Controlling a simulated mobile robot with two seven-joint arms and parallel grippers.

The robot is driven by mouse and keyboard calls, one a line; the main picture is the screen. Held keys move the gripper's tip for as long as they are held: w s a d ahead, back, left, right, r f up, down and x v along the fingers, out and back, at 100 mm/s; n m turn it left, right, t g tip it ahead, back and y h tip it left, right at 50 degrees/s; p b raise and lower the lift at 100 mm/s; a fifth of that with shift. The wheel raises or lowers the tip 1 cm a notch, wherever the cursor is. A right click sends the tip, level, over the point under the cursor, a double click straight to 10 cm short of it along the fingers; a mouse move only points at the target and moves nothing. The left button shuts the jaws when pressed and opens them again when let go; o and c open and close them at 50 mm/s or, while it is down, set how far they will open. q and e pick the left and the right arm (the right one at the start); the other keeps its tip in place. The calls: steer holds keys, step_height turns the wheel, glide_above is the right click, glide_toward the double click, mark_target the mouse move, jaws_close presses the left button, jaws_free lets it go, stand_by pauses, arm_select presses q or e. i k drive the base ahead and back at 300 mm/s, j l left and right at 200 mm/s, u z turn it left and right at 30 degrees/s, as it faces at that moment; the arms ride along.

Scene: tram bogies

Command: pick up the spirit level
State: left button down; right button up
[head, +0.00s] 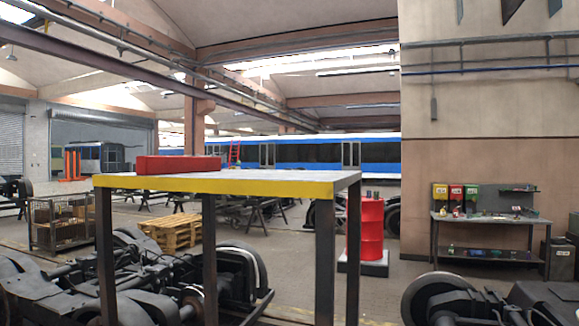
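A long, low red bar-shaped object (178,165) lies on top of a tall table (230,186), near its far left edge. It may be the spirit level, but no vial or markings can be made out on it. The table has a grey top, a yellow front edge and dark legs. Neither of my grippers shows in the head view, so whether they are open or shut is hidden.
Dark bogies (140,275) stand below and left of the table, and another bogie (480,302) is at the lower right. A red drum (372,232), wooden pallets (172,232), a wire crate (60,222) and a workbench (490,220) stand farther back. The rest of the tabletop looks clear.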

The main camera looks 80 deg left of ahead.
mark_target(146, 165)
steer(key=u, duration=3.1)
steer(key=i+j+z, duration=0.15)
steer(key=j+z, duration=0.3)
steer(key=i+j+z, duration=0.1)
steer(key=j+z, duration=0.7)
steer(key=j, duration=1.7)
steer(key=k, duration=0.05)
